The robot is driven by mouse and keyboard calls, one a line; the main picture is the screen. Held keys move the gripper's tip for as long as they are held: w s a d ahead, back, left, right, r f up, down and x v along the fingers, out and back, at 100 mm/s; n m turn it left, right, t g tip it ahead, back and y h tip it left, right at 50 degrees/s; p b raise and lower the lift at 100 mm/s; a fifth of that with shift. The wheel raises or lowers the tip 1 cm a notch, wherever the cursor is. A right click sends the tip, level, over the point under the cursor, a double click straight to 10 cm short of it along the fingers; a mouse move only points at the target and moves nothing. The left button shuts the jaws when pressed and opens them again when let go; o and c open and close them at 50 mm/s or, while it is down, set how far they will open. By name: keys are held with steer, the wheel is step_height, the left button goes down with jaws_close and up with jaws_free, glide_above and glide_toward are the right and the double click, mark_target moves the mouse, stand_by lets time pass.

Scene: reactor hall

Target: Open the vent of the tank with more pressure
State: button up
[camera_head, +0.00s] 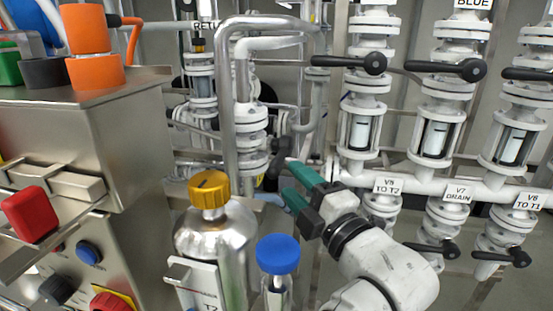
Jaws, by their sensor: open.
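A shiny metal tank (216,238) stands at the lower middle, with a label reading T2 partly cut off by the bottom edge. A yellow knob (208,189) sits on its top. No pressure gauge is readable, and no second tank can be made out clearly. My gripper (289,178) has two green fingers, open and apart with nothing between them. It is to the right of the yellow knob, pointing left, and touches neither the knob nor the tank.
A blue-capped clear vessel (278,255) stands right of the tank. A steel cabinet (130,130) with buttons fills the left. Grey vertical pipes (228,110) rise behind the tank.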

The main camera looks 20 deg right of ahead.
mark_target(277, 166)
steer(key=w, duration=0.4)
steer(key=w+a+r+p, duration=0.1)
steer(key=w, duration=0.1)
steer(key=shift+w, duration=0.3)
steer(key=shift+c, duration=0.3)
jaws_close()
